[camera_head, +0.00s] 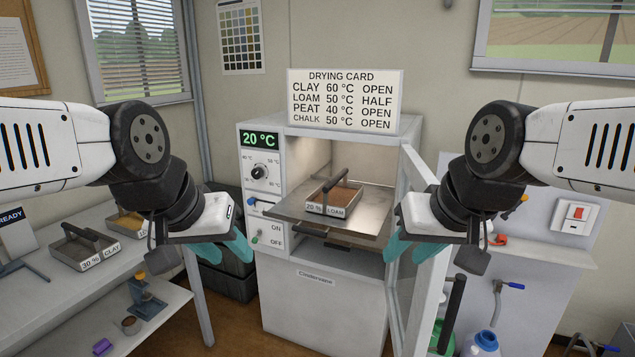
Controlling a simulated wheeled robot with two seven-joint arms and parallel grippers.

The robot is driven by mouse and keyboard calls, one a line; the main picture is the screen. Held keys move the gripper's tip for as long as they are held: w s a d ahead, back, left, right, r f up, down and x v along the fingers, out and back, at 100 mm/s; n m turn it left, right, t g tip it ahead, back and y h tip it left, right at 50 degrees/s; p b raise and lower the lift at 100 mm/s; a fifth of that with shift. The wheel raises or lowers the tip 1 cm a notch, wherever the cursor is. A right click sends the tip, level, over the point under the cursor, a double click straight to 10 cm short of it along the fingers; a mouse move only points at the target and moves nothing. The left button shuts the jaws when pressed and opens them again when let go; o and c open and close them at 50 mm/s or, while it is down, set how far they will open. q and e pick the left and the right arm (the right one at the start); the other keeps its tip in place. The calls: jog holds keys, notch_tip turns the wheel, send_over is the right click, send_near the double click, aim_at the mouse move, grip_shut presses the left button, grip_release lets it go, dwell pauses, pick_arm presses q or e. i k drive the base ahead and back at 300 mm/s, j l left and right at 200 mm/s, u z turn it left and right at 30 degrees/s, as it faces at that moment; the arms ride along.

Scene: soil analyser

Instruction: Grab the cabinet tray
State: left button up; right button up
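The cabinet tray (318,208), a small metal tray of brown soil with a dark bar handle, is labelled "20 % LOAM". It sits on a pulled-out metal shelf (372,223) in the open drying cabinet (322,285). My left gripper (232,258), with teal fingers, is in front of the cabinet, left of the tray. My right gripper (402,258) is right of the tray, in front of the open cabinet door (424,180). Both grippers have their fingers apart, hold nothing and are clear of the tray.
A drying card (345,97) stands on the cabinet. The cabinet panel has a "20 °C" display (261,140), a knob and switches. A "30 % CLAY" tray (84,246) and another tray (130,222) sit on the left table. The door stands open toward the right-hand wall panel (540,215).

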aim_at(335, 197)
jog(key=i+j+z, duration=0.6)
jog(key=i+j, duration=0.15)
jog(key=j, duration=0.25)
jog(key=i+j+z, duration=0.2)
jog(key=j, duration=0.2)
